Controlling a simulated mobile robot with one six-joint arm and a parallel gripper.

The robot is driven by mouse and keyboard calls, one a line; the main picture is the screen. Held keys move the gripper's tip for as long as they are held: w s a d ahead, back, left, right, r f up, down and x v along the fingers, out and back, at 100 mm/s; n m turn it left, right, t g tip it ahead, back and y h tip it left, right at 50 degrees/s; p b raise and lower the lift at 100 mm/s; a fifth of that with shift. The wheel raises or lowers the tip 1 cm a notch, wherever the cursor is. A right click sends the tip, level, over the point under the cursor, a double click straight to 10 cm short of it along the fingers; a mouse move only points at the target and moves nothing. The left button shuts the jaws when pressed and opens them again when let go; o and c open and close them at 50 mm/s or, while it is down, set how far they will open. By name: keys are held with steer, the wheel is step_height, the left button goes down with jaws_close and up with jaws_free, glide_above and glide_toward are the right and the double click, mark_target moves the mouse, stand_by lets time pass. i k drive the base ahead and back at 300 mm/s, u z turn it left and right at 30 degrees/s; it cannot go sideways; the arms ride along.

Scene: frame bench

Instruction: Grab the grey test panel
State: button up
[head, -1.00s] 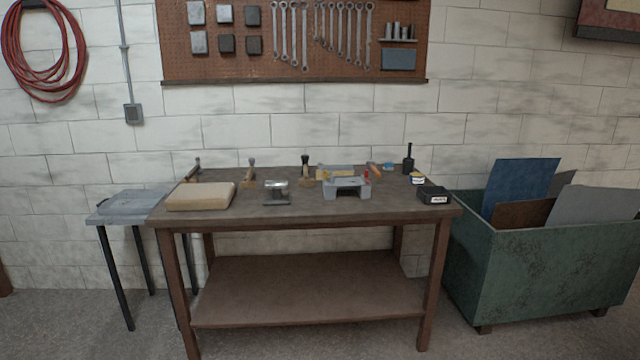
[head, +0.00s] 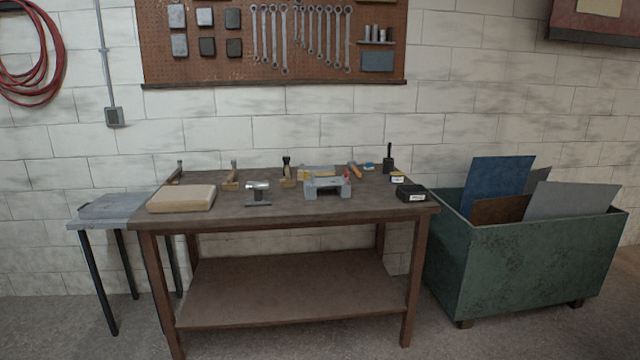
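A flat grey panel (head: 571,200) leans in the green bin at the right, its lower part hidden by the bin's front wall. A smaller, darker grey sheet (head: 537,180) shows partly behind it. A grey flat piece (head: 115,206) also lies on the small side stand at the left. I cannot tell from the picture which of these is the test panel. My gripper is not in view.
The green bin (head: 535,262) also holds a blue panel (head: 497,185) and a brown one (head: 499,210). The wooden bench (head: 290,209) carries a tan pad (head: 182,198), a grey fixture (head: 327,187), a black box (head: 411,193) and several hand tools. Floor shows in front of the bin.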

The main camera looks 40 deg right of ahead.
mark_target(324, 182)
steer(key=z, duration=0.05)
steer(key=i, duration=1)
steer(key=u, duration=0.05)
